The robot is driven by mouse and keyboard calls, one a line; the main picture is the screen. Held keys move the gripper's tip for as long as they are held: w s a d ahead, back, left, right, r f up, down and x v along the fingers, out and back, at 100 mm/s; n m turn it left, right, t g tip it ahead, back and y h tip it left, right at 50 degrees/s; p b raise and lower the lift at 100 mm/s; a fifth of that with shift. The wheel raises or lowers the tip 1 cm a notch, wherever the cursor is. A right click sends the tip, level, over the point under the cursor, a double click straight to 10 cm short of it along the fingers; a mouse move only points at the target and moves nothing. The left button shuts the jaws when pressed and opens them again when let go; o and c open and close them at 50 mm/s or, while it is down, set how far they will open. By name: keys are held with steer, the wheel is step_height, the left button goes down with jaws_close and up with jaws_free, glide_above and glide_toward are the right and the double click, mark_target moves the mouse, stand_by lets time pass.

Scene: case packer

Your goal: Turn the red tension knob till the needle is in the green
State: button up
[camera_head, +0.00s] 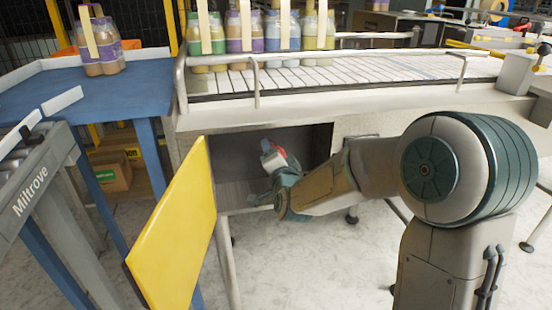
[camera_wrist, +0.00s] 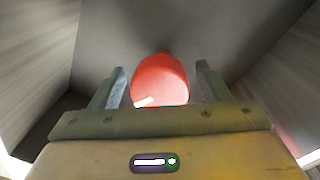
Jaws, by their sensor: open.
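The red tension knob (camera_wrist: 160,80) is round, with a white mark at its lower left, in the middle of the wrist view. In the head view the red knob (camera_head: 272,160) shows small inside the open compartment. My gripper (camera_wrist: 160,88) is open, with one finger on each side of the knob and visible gaps to it. In the head view my gripper (camera_head: 275,166) reaches into the compartment. I cannot make out a gauge, needle or green zone in either view.
A yellow door (camera_head: 175,235) stands open left of the compartment (camera_head: 228,158). The conveyor (camera_head: 350,72) with bottle packs (camera_head: 245,40) runs above. A blue table (camera_head: 100,88) stands at left. Compartment walls (camera_wrist: 40,45) rise on both sides of my gripper.

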steer(key=shift+s, duration=0.15)
steer(key=b+v, duration=0.1)
steer(key=v, duration=1.2)
steer(key=shift+s, duration=0.25)
steer(key=shift+d, duration=0.1)
steer(key=s+d+r+n+g+h+p, duration=0.2)
steer(key=s+d+r+n+g+p, duration=0.2)
steer(key=s+d+g+p, duration=0.3)
steer(key=s+d+r+n+g+h+p, duration=0.2)
steer(key=s+d+r+n+g+p, duration=0.2)
steer(key=s+d+g+p, duration=0.3)
steer(key=s+p, duration=0.1)
steer(key=s, duration=0.4)
steer(key=shift+s+d+p, duration=0.3)
steer(key=shift+s+d, duration=0.05)
steer(key=shift+d, duration=0.05)
steer(key=shift+r, duration=0.1)
stand_by(0.7)
